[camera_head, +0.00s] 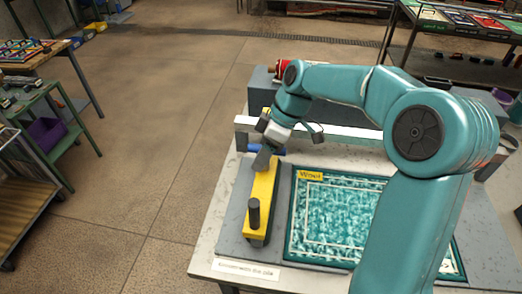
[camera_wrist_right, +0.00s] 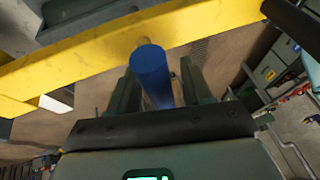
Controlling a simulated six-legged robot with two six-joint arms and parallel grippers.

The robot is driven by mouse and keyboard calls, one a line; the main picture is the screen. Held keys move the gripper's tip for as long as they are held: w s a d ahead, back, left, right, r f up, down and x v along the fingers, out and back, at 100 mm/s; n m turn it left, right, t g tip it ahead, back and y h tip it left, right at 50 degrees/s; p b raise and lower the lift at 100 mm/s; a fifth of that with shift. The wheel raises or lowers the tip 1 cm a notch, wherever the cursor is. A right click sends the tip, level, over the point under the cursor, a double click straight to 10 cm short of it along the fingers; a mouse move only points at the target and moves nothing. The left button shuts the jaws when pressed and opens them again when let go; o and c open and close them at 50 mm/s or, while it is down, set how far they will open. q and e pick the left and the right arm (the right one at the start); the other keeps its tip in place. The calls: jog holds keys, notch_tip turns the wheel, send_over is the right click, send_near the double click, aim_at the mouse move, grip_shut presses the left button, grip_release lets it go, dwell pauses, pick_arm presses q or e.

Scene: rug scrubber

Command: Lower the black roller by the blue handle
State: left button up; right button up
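The blue handle (camera_head: 266,149) sticks out sideways near the far end of the yellow bar (camera_head: 262,195). A dark upright cylinder (camera_head: 254,213), possibly the black roller, stands at the near end of the bar. My right gripper (camera_head: 264,158) is at the blue handle and partly hides it. In the right wrist view the blue handle (camera_wrist_right: 152,75) lies between the two fingers of my right gripper (camera_wrist_right: 160,88). It is close to the left finger, and a gap shows toward the right finger, so the gripper looks open around it. My left gripper is out of view.
A teal patterned rug (camera_head: 338,215) with a yellow label lies on the grey table, right of the bar. A white rail (camera_head: 345,131) and a grey block stand behind it. Shelves and benches (camera_head: 58,125) line the left side. The floor between is clear.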

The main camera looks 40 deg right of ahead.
jog(key=shift+w+d, duration=0.15)
jog(key=shift+w, duration=0.05)
jog(key=shift+s+r, duration=0.2)
jog(key=shift+r, duration=0.3)
jog(key=v, duration=1.5)
jog(key=shift+d+p, duration=0.3)
jog(key=shift+p, duration=0.15)
jog(key=shift+r, duration=0.1)
jog(key=shift+s+a, duration=0.1)
